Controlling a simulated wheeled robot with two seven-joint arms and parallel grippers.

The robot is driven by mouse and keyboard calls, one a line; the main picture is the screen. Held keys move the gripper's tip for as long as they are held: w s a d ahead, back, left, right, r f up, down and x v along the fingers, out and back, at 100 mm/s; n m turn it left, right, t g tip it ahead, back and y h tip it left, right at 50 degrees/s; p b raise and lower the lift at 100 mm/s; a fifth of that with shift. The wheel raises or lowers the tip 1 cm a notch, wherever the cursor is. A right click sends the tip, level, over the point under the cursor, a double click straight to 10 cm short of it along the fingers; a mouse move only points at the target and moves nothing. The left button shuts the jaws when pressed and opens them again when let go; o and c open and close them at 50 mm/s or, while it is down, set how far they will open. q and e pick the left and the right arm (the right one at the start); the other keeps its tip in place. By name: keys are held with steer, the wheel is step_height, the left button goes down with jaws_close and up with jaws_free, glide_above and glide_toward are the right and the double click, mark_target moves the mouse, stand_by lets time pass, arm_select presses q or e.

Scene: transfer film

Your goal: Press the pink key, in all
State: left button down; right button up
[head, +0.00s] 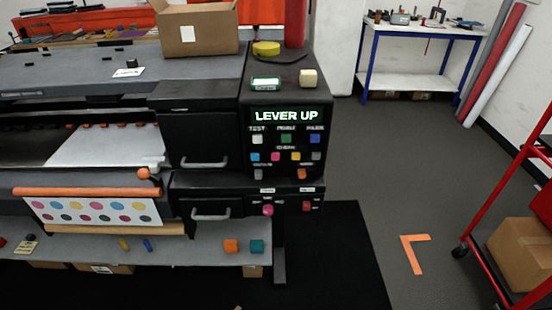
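The pink key (276,156) is a small key on the dark control panel (246,180) of a large printer. It sits in a row between a cyan key (256,157) and a yellow key (296,155), with a dark grey key at the row's right end. The display (286,116) above reads "LEVER UP" in lit letters. A larger round pink knob (267,210) sits lower, on the front below the panel. Neither gripper is in view.
White, green and blue keys (314,139) sit above the row; grey and orange keys (301,174) below. An orange ball-ended lever (143,173) is left. A red knob (306,206) is lower right. A red cart (484,250) stands right; floor between is clear.

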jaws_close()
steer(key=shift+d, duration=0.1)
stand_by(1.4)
